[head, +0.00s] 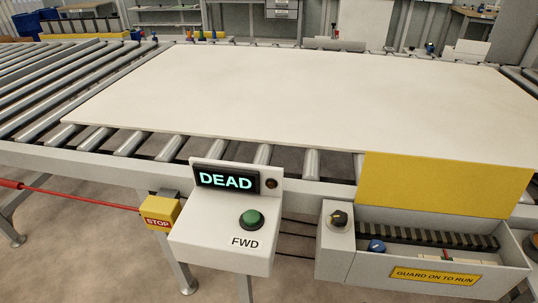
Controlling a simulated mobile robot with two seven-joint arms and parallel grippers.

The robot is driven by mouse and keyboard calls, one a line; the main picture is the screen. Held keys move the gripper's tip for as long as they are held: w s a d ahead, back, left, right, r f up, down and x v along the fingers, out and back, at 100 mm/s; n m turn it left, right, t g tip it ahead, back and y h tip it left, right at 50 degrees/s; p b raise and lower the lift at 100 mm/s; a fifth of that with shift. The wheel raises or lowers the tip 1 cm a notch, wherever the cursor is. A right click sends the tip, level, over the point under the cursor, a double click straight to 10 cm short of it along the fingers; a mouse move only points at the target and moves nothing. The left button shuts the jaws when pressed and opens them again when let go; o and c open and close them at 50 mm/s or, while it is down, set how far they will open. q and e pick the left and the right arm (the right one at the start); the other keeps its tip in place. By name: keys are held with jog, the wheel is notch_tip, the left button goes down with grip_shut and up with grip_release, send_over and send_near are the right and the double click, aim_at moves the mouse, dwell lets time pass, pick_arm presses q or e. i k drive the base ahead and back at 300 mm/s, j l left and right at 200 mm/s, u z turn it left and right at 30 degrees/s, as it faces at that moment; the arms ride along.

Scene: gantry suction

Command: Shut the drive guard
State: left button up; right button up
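The drive guard (445,184) is a yellow panel standing raised at the back of the grey drive box (371,272) at lower right. The box is open, and a dark toothed chain or belt (430,238) shows inside it. A yellow label (435,276) on its front reads "GUARD ON TO RUN". Inside the box are also a blue knob (376,246) and a small red part (447,255). Neither of my grippers shows in the head view.
A control box (215,246) with a "DEAD" display (226,180) and green FWD button (251,219) stands left of the drive box. A black knob (339,219) sits at the drive box's left end. A yellow STOP box (160,214) holds a red cord. A large pale board (300,95) covers the rollers.

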aim_at(434, 184)
jog(key=z, duration=1.3)
